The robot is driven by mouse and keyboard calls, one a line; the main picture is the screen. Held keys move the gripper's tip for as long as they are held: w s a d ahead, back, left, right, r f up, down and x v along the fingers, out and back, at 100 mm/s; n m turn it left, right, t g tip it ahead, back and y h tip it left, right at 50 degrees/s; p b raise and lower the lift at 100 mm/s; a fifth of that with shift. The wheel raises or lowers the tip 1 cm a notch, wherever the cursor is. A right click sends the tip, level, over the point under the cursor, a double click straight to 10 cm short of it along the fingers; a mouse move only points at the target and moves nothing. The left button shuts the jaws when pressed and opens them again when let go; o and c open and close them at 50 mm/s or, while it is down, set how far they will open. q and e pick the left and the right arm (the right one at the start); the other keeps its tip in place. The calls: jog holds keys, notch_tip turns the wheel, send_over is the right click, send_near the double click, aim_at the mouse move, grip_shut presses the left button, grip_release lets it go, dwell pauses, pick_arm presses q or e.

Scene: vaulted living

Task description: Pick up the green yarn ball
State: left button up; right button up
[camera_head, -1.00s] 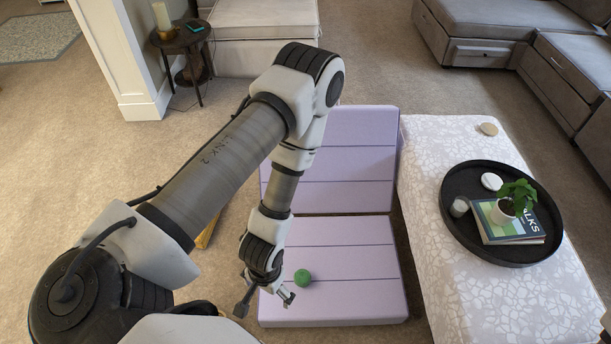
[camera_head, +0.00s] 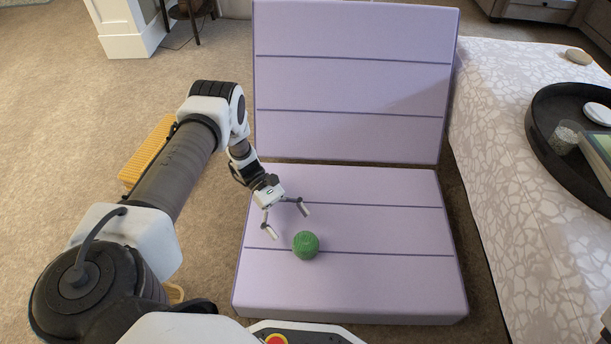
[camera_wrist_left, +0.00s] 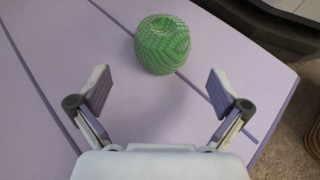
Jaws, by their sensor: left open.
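The green yarn ball (camera_head: 306,245) rests on the seat of the lilac folding cushion (camera_head: 380,290), near a seam line. My left gripper (camera_head: 288,221) is open and empty just up and left of the ball in the head view, its fingers pointing toward it. In the left wrist view the ball (camera_wrist_left: 163,44) lies beyond the open fingertips (camera_wrist_left: 158,88), near the middle, and is not between or touching them. My right gripper does not show.
The cushion's upright back (camera_head: 350,90) stands behind the seat. A white patterned ottoman (camera_head: 500,130) with a black round tray (camera_head: 545,150) is on the right. A yellow ribbed object (camera_head: 150,152) lies behind my left arm.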

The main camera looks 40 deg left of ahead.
aim_at(314, 256)
pick_arm(q)
jog(key=b+x, duration=0.2)
jog(key=x, duration=0.5)
jog(key=shift+s+d+b, duration=0.15)
jog(key=shift+s+b, duration=0.05)
jog(key=shift+b, duration=0.15)
jog(key=shift+d+r, duration=0.1)
jog(key=c, duration=1.2)
